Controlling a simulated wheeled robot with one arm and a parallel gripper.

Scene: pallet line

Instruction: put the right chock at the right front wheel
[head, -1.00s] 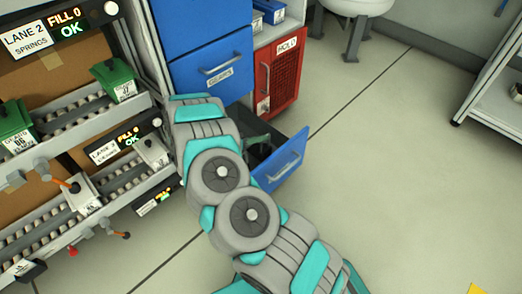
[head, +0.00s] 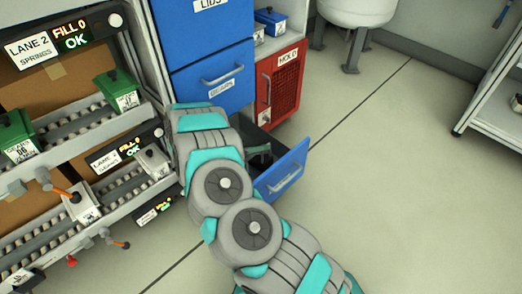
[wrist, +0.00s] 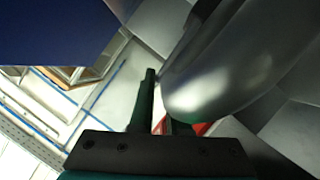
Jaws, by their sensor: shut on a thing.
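No chock and no front wheel can be made out in either view. My gripper (wrist: 163,112) shows in the wrist view with its dark fingers close together. A bit of red (wrist: 198,128) shows beside the fingers. In the head view my arm hides the gripper.
A blue drawer (head: 283,172) stands open right of my arm, below a blue cabinet (head: 205,35) and beside a red cabinet (head: 287,82). Roller lanes (head: 75,125) with green bins (head: 118,92) stand at left. A white shelf (head: 497,115) is at right. Floor between is clear.

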